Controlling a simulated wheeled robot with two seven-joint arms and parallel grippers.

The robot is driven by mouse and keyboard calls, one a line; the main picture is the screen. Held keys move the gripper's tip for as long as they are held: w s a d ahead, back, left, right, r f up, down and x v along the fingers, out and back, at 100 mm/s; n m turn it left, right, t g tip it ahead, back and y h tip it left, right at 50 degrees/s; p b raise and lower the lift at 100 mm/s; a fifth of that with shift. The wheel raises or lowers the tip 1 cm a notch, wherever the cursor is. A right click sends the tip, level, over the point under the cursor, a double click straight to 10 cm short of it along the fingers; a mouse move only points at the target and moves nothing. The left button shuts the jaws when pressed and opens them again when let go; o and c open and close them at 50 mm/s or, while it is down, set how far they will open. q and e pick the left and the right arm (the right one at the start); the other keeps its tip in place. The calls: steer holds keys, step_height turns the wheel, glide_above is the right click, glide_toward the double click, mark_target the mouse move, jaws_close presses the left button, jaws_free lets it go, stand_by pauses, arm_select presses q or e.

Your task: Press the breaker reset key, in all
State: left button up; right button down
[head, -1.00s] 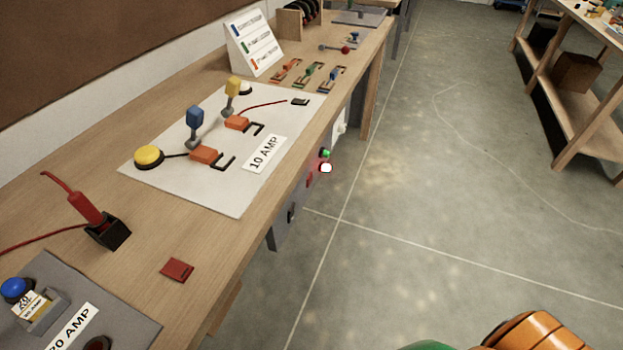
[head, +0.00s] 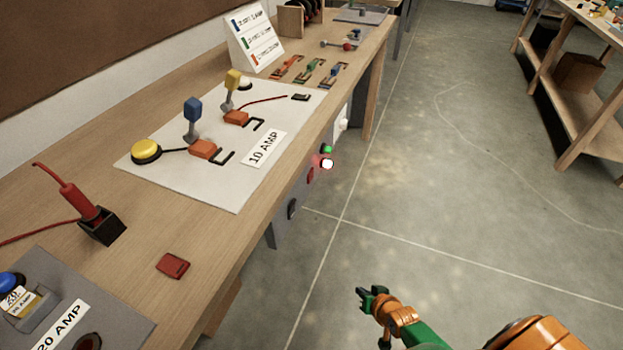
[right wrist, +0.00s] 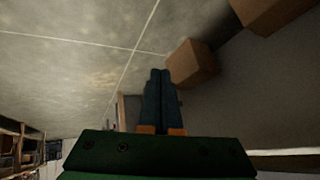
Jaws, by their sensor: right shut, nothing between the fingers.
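A grey panel on the bench's front face carries a green button or lamp (head: 327,149), a brightly lit red-white lamp (head: 327,163), a small red key (head: 310,175) and a black switch (head: 292,208). I cannot tell for sure which is the breaker reset key; none of their labels is readable. My right gripper (head: 364,296) is over the floor, right of and nearer than the panel, apart from it. Its fingers are together and empty, as the right wrist view (right wrist: 160,74) shows. My left gripper is out of view.
The wooden bench (head: 225,225) holds a white 10 AMP board (head: 215,185), a grey 20 AMP board (head: 125,320), a red block (head: 173,265) and a red plug in a black holder (head: 105,228). The floor (head: 450,200) between bench and right-hand shelf (head: 560,85) is clear.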

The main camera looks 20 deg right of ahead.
mark_target(311, 176)
steer(key=w+d+r+m+t+b, duration=0.1)
steer(key=w+d+r+m+t, duration=0.1)
steer(key=w+r, duration=0.6)
steer(key=w+d+r+m+t+b, duration=0.1)
steer(key=w+r+m+t, duration=0.3)
steer(key=w+r, duration=0.4)
step_height(311, 176, up, 7)
steer(key=shift+d+t+y, duration=0.3)
steer(key=shift+d+t, duration=0.15)
steer(key=shift+t, duration=0.45)
steer(key=shift+w, duration=0.1)
steer(key=w+a, duration=0.6)
steer(key=shift+a, duration=0.15)
steer(key=shift+w, duration=0.1)
steer(key=shift+w+a, duration=0.3)
